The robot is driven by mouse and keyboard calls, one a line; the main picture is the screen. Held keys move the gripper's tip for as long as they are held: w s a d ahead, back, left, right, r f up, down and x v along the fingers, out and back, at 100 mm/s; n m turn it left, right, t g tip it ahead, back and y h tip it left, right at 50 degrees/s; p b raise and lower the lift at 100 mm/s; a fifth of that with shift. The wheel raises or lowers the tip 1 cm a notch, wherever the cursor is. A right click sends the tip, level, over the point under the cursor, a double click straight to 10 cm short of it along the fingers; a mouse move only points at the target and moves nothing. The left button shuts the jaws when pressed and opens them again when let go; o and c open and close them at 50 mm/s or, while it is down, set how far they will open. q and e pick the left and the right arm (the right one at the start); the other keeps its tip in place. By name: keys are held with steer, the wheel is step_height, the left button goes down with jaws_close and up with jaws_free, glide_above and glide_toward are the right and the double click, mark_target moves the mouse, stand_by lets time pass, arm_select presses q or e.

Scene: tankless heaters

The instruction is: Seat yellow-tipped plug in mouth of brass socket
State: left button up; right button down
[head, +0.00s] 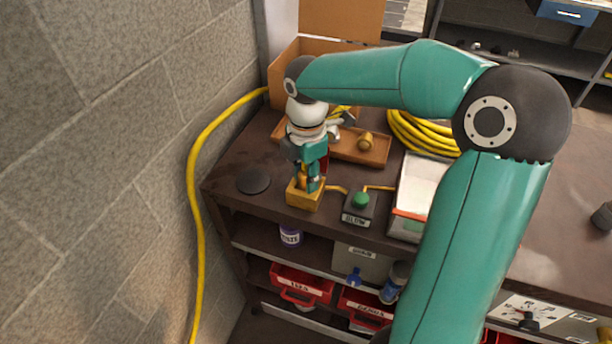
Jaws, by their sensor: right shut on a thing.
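My right gripper (312,182) points down over a yellow-brass block (304,197) at the front left of the workbench. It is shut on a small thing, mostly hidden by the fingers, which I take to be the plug. A bit of yellow (301,179) shows between the fingers, just above the block. The block seems to be the brass socket; its mouth is hidden by the gripper. I cannot tell whether the plug is inside the mouth or above it. My left gripper is not in view.
A box with a green button (360,201) stands right of the block, joined by a yellow line. A wooden tray (345,152) holding a brass piece (366,141) lies behind. A black disc (253,180) lies left. A cardboard box (290,68) and coiled yellow hose (420,133) stand farther back.

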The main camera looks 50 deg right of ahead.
steer(key=shift+s+a+f, duration=0.2)
steer(key=shift+s+f, duration=0.05)
steer(key=shift+f, duration=0.35)
steer(key=c, duration=1)
jaws_free()
steer(key=shift+o, duration=1.1)
steer(key=shift+d+f, duration=0.1)
steer(key=shift+f, duration=0.05)
steer(key=shift+w, duration=0.2)
steer(key=shift+r, duration=0.25)
steer(key=shift+r+p, duration=0.35)
step_height(320, 180, up, 12)
steer(key=shift+w+d+r+p, duration=0.1)
steer(key=shift+r+p, duration=0.15)
steer(key=shift+p, duration=0.3)
